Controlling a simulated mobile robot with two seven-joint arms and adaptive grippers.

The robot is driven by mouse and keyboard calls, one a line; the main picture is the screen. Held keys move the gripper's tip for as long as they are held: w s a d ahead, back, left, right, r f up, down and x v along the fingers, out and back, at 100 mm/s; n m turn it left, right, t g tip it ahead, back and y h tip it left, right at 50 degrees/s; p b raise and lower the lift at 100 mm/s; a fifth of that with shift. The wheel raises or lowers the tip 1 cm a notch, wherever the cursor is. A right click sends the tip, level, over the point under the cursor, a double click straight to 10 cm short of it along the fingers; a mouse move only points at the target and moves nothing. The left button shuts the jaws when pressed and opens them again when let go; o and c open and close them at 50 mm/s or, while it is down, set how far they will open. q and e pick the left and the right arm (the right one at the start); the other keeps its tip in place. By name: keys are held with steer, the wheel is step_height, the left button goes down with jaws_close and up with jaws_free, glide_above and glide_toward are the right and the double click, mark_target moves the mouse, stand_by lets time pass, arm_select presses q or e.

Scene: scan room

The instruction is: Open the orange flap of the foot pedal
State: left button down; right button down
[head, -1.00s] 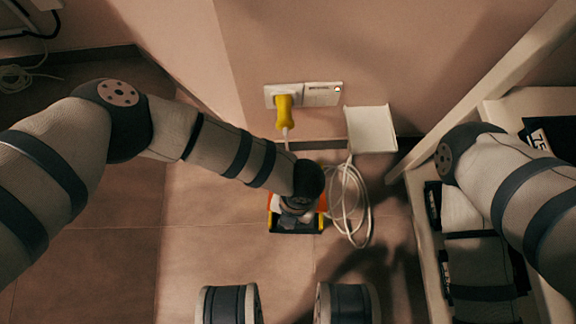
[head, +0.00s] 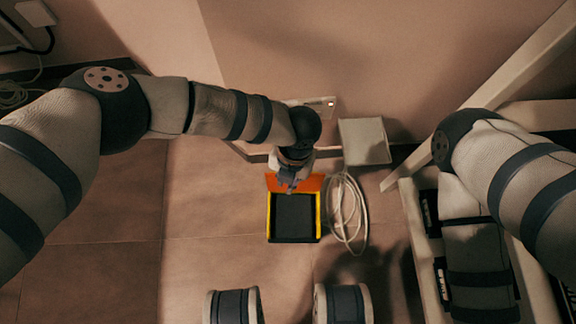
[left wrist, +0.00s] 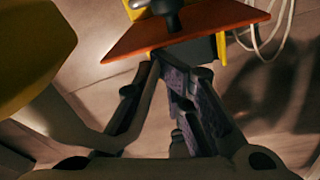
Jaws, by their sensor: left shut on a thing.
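The foot pedal (head: 293,236) lies on the floor by the wall, with yellow sides and a dark inside that shows from above. Its orange flap (head: 312,183) stands raised at the far, wall-side end. My left gripper (head: 289,184) is at this flap, its fingers shut at the flap's edge; the arm hides part of the contact. In the left wrist view the orange flap (left wrist: 200,32) crosses above the fingertips (left wrist: 165,62), which meet its lower edge. A yellow part of the pedal shows behind the flap. My right gripper is out of view.
A coiled white cable (head: 346,214) lies right of the pedal. A white box (head: 364,141) is on the wall, beside a partly hidden socket plate (head: 322,104). A pale rack (head: 430,255) stands at the right. The floor left of the pedal is clear.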

arm_select(q)
steer(key=shift+w+a, duration=0.1)
steer(key=shift+w, duration=0.25)
steer(key=shift+r, duration=0.15)
